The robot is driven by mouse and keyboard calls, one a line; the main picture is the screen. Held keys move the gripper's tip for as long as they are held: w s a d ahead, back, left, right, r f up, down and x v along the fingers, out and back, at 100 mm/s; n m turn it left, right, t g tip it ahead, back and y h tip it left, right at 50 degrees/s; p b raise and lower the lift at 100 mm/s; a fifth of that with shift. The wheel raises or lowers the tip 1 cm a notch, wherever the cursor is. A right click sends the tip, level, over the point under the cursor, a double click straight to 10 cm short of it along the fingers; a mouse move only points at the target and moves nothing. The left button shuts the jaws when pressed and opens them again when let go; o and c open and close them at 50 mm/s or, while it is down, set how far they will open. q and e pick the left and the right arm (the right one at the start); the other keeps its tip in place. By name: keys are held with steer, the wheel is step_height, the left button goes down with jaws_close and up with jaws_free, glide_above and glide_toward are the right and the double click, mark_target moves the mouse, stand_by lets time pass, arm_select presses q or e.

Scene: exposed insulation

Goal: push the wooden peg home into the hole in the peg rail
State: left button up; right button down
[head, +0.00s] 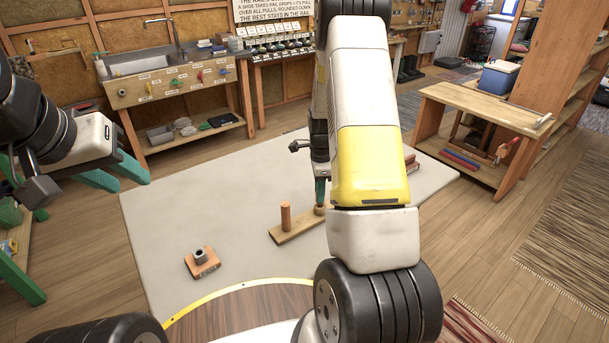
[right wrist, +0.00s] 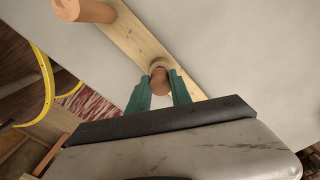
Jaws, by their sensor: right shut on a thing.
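The peg rail (head: 296,229) is a light wooden board lying on the pale table. It also shows in the right wrist view (right wrist: 136,40). My right gripper (head: 320,193) points down over its right end, and its green fingers are shut on the wooden peg (right wrist: 160,84). A taller brown peg (head: 286,217) stands upright at the rail's left end and also shows in the right wrist view (right wrist: 88,10). My left gripper (head: 122,177) is open and empty at the left.
A small wooden block with a dark metal ring (head: 201,261) lies on the table (head: 160,215) left of the rail. Reddish-brown pieces (head: 411,163) lie at the table's right, partly behind my right arm. The table between block and rail is clear.

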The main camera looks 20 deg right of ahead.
steer(key=shift+f, duration=1)
steer(key=c, duration=1.1)
jaws_free()
steer(key=shift+r, duration=3.95)
